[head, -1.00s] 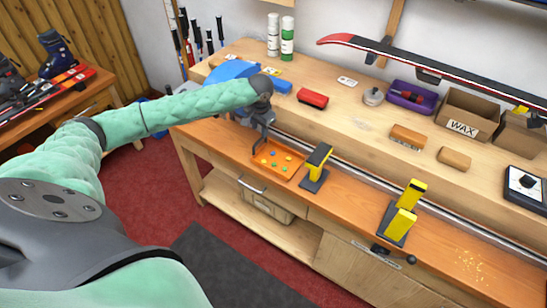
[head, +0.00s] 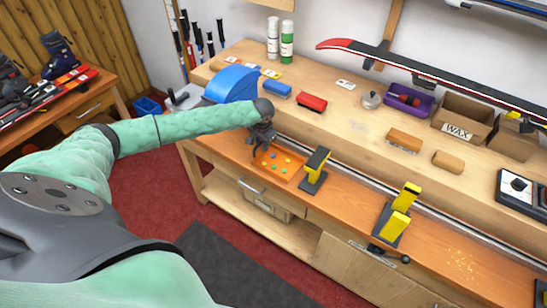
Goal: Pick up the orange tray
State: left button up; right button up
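The orange tray (head: 293,177) lies on the lower front ledge of the bench, left of the yellow-and-black clamps. It is shallow and holds several small green, yellow and blue pieces. My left gripper (head: 257,155) points down at the tray's left end, with its dark fingers at or over the rim. The fingers are small and partly overlap in this view, so I cannot tell whether they are apart or shut on the rim. The tray's left end is partly hidden by the gripper. My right gripper is out of view.
Behind, on the raised shelf, are a blue rounded object (head: 232,83), a red block (head: 312,103) and a WAX box (head: 462,116). The ledge between the clamps is clear.

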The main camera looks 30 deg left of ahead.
pick_arm(q)
jog(key=shift+f, duration=0.1)
grip_shut()
dwell(0.4)
